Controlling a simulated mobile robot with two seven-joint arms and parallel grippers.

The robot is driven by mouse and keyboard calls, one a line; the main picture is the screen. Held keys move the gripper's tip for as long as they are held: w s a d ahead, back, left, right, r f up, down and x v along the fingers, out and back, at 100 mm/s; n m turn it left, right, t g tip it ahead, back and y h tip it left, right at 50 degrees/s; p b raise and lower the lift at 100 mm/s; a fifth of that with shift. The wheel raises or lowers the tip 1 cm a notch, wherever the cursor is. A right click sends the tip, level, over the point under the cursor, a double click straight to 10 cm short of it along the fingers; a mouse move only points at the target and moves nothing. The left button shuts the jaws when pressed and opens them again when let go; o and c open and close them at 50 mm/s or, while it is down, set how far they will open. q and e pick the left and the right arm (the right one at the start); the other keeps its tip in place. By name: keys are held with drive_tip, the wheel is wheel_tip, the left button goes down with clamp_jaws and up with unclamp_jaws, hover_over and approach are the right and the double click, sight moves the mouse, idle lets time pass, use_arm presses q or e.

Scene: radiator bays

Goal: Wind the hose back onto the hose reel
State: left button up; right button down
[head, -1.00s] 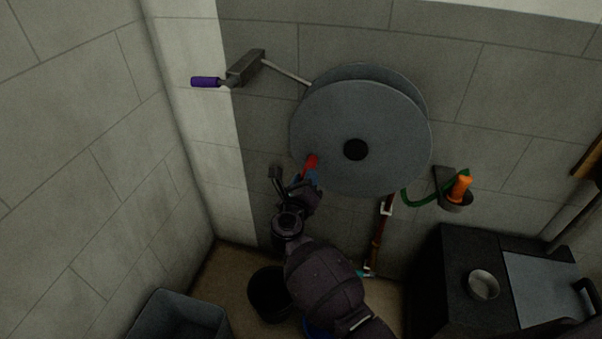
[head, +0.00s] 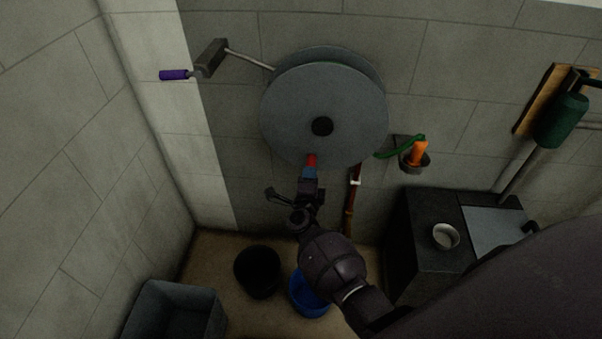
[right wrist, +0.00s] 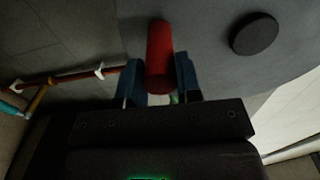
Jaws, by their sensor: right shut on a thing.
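The hose reel (head: 345,95) is a large grey double disc on the wall with a black hub (head: 322,126). Its red crank handle (head: 311,160) sticks out below the hub. My right gripper (head: 311,172) is shut on this handle; in the right wrist view its blue fingers (right wrist: 160,80) stand on both sides of the red handle (right wrist: 160,55). A short green hose length (head: 392,151) runs from behind the reel's lower right edge to an orange nozzle (head: 419,152) in a wall cup (head: 414,166). Hose wound inside is mostly hidden. My left gripper is out of view.
A grey arm with a purple grip (head: 174,75) juts out left of the reel. A copper pipe (head: 349,205) runs below it. A black bucket (head: 257,272), a blue bucket (head: 306,296) and a grey bin (head: 176,312) stand on the floor. A black cabinet (head: 425,240) is at right.

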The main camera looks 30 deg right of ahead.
drive_tip(key=shift+s+d+f+n+p, duration=0.15)
drive_tip(key=shift+s+d+n+p, duration=0.35)
drive_tip(key=shift+d+n, duration=0.4)
drive_tip(key=shift+s, duration=0.1)
drive_tip(key=c, duration=0.8)
unclamp_jaws()
drive_tip(key=shift+a, duration=0.1)
drive_tip(key=v, duration=1)
drive_tip(key=shift+s+a+p, duration=0.2)
drive_tip(key=shift+s+p, duration=0.1)
drive_tip(key=shift+p, duration=0.05)
